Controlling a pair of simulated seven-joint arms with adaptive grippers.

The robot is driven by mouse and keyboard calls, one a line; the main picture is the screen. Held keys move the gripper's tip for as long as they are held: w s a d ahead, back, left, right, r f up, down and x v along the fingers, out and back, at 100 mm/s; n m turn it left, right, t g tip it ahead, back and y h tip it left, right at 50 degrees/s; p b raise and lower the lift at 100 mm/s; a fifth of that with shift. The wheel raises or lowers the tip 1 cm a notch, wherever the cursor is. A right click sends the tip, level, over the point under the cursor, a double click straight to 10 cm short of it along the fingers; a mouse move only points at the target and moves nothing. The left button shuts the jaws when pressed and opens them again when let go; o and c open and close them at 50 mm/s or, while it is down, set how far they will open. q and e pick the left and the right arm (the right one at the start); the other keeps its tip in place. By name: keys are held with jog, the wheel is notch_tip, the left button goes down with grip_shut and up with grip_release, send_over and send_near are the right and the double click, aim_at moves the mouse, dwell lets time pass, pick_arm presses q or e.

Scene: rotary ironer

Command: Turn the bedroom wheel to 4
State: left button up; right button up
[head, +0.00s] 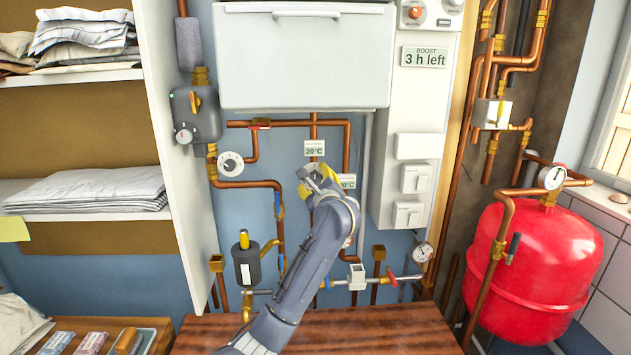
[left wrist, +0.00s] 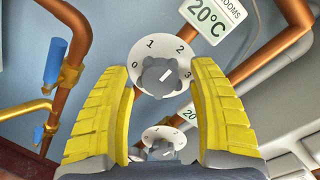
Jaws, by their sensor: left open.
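In the left wrist view a white dial (left wrist: 136,58) carries a grey lobed knob (left wrist: 161,77) with a pale pointer mark. The numbers 0, 1, 2 and 3 show around it; no 4 is visible. The mark slants toward the upper right, roughly the 2–3 side. A tag (left wrist: 211,22) beside it reads "ROOMS 20°C", its start cut off. My left gripper (head: 312,180) is open, its yellow fingers on either side of this dial in the wrist view (left wrist: 163,82). Contact cannot be told. In the head view the gripper hides the dial. My right gripper is out of view.
A second, similar dial (left wrist: 164,141) sits lower between the fingers in the wrist view. Copper pipes (head: 262,184) and another white dial (head: 231,164) are left of the gripper. A white boiler box (head: 305,60) hangs above; a wooden top (head: 390,328) lies below.

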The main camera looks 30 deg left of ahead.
pick_arm(q)
jog(key=shift+w+a, duration=0.25)
jog(key=shift+c, duration=0.2)
grip_shut()
dwell(0.3)
